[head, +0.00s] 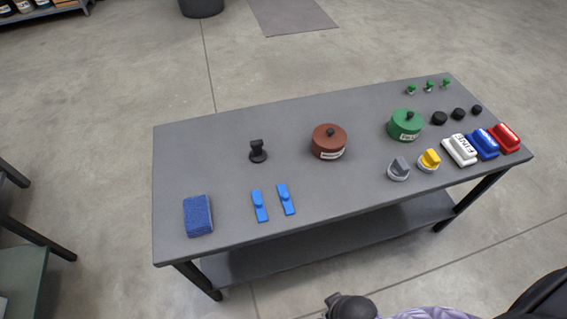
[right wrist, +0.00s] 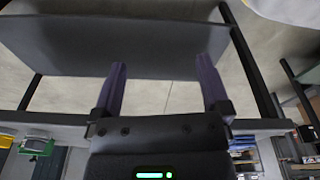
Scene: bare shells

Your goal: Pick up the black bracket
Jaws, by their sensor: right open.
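A small black piece (head: 258,151), the only one here that looks like the black bracket, stands on the left half of the grey table (head: 205,145). It has an upright part on a rounded base. Nothing touches it. My right gripper (right wrist: 161,68) shows in the right wrist view with its two purple fingers apart and nothing between them. In that view it is by the table's underside and legs, and the bracket does not show. My left gripper is in neither view.
A red-brown lidded pot (head: 328,142) stands right of the bracket, with a green pot (head: 405,125) beyond. Blue clips (head: 260,206) and a blue sponge (head: 198,215) lie nearer the front edge. Knobs and labelled blocks (head: 460,150) crowd the right end. The table around the bracket is clear.

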